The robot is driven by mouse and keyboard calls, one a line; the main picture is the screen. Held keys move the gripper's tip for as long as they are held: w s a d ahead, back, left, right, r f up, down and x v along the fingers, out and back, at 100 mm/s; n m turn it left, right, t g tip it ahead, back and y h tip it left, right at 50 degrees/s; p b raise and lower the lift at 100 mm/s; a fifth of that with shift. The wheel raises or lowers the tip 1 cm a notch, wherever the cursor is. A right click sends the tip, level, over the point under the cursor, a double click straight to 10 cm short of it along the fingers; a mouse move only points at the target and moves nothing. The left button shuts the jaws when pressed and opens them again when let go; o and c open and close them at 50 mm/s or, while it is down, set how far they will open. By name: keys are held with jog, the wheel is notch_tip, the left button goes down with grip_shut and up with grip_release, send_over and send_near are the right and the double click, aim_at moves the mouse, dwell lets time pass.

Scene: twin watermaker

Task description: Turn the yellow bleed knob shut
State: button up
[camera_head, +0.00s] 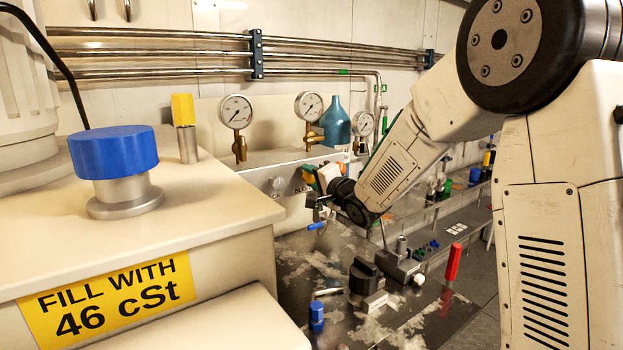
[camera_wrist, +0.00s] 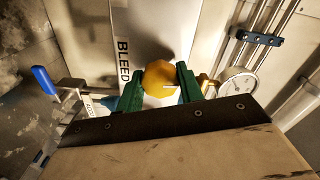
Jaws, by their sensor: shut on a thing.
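The yellow bleed knob (camera_wrist: 160,79) sits between the two green fingers of my gripper (camera_wrist: 159,86) in the wrist view. The fingers close on it from left and right. A "BLEED" label (camera_wrist: 123,60) is on the panel beside the knob. In the head view my gripper (camera_head: 318,180) is at the panel below the gauges, at the end of my arm. The knob itself is hidden there behind the gripper and wrist. A thin pale mark shows on the knob's face, but I cannot tell its turn position.
Pressure gauges (camera_head: 236,112) and a teal bottle (camera_head: 336,122) stand above the panel. A blue-handled lever (camera_wrist: 45,84) and another gauge (camera_wrist: 237,85) flank my gripper. A blue cap (camera_head: 113,152) tops the tank at left. A red handle (camera_head: 453,262) stands upright on the worktop.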

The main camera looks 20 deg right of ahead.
jog(key=shift+f+m, duration=0.1)
jog(key=shift+m, duration=0.4)
jog(key=o, duration=1)
jog(key=v, duration=0.8)
